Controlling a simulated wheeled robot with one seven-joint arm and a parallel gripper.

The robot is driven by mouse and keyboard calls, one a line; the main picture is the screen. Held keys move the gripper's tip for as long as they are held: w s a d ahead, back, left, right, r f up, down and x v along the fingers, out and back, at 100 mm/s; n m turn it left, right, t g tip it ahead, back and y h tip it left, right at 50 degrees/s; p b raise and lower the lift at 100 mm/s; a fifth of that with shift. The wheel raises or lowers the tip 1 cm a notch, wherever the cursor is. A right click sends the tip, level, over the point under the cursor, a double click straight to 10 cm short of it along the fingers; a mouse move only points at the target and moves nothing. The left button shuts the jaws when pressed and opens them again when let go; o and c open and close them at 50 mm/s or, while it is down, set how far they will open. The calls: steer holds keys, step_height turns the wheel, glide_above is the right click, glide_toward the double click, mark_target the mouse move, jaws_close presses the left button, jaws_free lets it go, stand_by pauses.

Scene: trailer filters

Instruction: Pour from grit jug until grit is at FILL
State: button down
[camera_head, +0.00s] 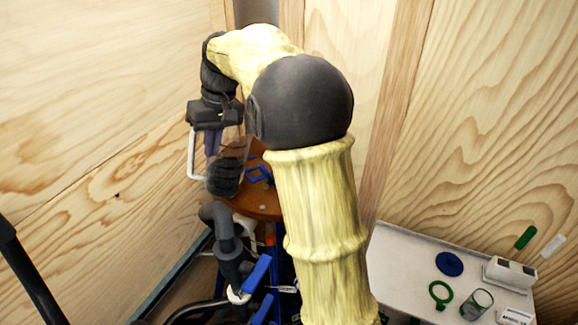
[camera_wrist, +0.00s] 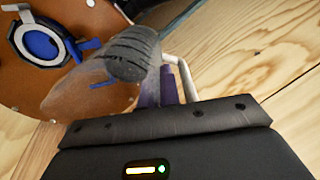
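The grit jug (camera_head: 193,153) is clear, with a white handle and dark grit in its lower part. It hangs below my gripper (camera_head: 212,143) at the upper left of the head view, in front of a round brown top (camera_head: 262,203). In the wrist view the jug (camera_wrist: 183,75) lies across the upper middle, with ridged dark grit at its far end. The purple fingers of my gripper (camera_wrist: 168,87) are beside the white handle and appear shut on it. The brown top (camera_wrist: 110,100) has a round opening with a blue and white ring (camera_wrist: 40,42). I see no FILL mark.
Wooden walls stand close on the left and behind. Dark pipework (camera_head: 228,250) with a blue lever (camera_head: 257,275) stands below the jug. At right, a white table (camera_head: 400,262) holds a blue disc (camera_head: 449,263), a green ring (camera_head: 441,294) and a clear glass (camera_head: 477,304).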

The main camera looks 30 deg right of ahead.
mark_target(209, 169)
steer(key=shift+w+a+r+h+p, duration=0.1)
steer(key=shift+a+r+h+p, duration=0.9)
steer(key=shift+p, duration=0.8)
steer(key=shift+f+h+p, duration=0.1)
steer(key=shift+h+p, duration=0.45)
steer(key=shift+h, duration=0.05)
step_height(209, 169, up, 5)
steer(key=p, duration=0.5)
steer(key=shift+w, duration=0.1)
